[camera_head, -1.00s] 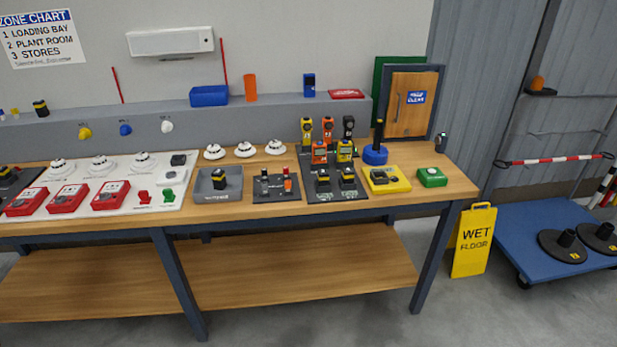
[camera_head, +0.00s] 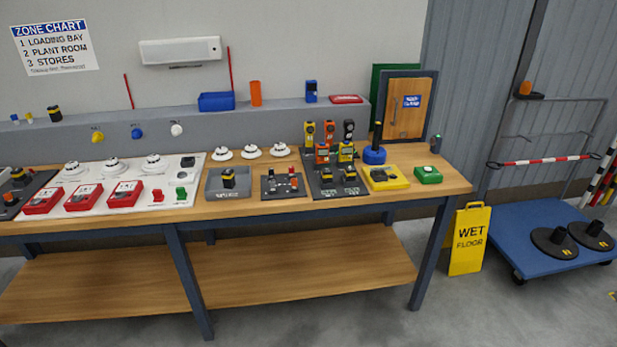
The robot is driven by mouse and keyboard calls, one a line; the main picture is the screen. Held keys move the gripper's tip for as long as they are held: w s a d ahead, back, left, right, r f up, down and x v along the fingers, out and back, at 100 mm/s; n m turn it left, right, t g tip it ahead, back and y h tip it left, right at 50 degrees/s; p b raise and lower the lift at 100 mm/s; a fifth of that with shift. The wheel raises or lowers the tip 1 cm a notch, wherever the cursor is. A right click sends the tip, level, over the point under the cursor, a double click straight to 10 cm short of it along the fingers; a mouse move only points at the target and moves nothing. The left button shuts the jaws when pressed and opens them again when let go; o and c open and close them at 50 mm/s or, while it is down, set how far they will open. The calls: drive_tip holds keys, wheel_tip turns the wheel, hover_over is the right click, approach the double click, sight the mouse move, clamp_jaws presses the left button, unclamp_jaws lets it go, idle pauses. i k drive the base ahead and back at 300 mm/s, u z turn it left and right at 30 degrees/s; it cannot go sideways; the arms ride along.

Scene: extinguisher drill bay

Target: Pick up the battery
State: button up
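Several small black-and-yellow blocks that look like batteries are in view, and I cannot tell which one is meant. One block (camera_head: 229,178) stands in a shallow grey tray (camera_head: 214,192) near the middle of the bench. Two more, a left block (camera_head: 326,179) and a right block (camera_head: 350,174), sit at the front of a dark board (camera_head: 327,195). Another block (camera_head: 54,114) stands on the raised ledge at the left. One more (camera_head: 19,176) is at the bench's far left. My gripper is not in view.
The wooden bench (camera_head: 240,210) is crowded with red call points (camera_head: 83,197), white detectors (camera_head: 222,154), handheld meters and a yellow case (camera_head: 386,178). Its lower shelf (camera_head: 300,268) is bare. A yellow wet-floor sign (camera_head: 470,240) and blue trolley (camera_head: 545,235) stand at the right.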

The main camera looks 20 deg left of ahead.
sight(350, 171)
drive_tip(key=u, duration=0.1)
drive_tip(key=k, duration=0.25)
drive_tip(key=u, duration=1.85)
drive_tip(key=k, duration=0.65)
drive_tip(key=z, duration=0.35)
drive_tip(key=i, duration=1.65)
drive_tip(key=u, duration=0.3)
